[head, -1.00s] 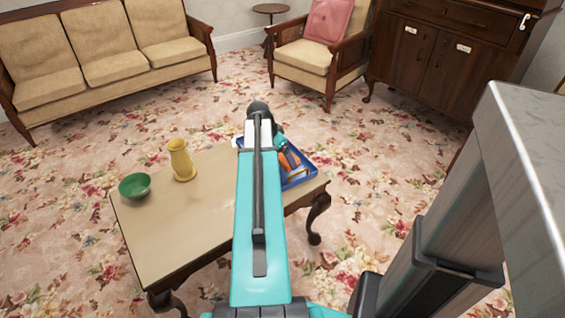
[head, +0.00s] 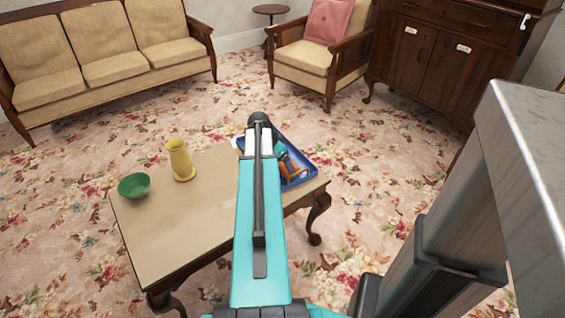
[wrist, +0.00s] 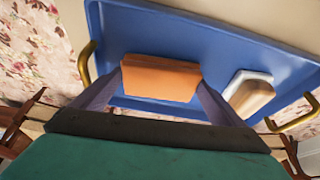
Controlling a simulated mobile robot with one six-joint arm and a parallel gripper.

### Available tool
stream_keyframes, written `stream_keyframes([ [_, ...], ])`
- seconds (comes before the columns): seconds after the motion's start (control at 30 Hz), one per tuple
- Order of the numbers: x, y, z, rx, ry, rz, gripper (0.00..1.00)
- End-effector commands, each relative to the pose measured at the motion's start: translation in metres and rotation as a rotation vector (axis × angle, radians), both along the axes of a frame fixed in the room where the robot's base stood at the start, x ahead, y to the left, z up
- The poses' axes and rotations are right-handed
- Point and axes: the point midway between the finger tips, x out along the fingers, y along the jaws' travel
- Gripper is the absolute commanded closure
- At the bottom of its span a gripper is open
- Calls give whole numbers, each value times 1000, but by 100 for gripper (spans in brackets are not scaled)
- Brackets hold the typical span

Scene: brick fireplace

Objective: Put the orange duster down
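The orange duster (wrist: 160,78) is a block with a darker orange strip along its top. In the wrist view it lies between the two fingers of my gripper (wrist: 161,80), and each finger meets one end of it. It is low inside the blue tray (wrist: 120,35); I cannot tell whether it touches the tray's floor. In the head view the tray (head: 313,172) sits at the table's far right corner. My arm hides its left part, and my gripper (head: 281,152) shows only partly beside the arm.
A wooden piece with a pale rim (wrist: 249,94) lies in the tray right of the duster. The tray has brass handles (wrist: 86,66). A yellow vase (head: 181,160) and green bowl (head: 134,186) stand on the table (head: 180,228), whose middle is bare.

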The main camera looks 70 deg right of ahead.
Motion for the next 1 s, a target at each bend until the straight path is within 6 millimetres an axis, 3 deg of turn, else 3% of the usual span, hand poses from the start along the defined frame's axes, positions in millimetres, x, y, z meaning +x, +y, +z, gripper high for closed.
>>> stream_keyframes([
  [0.53, 1, 3, 11, 0, 0, 0, 0],
  [1.0, 15, 25, 75, -2, -1, 0, 0],
])
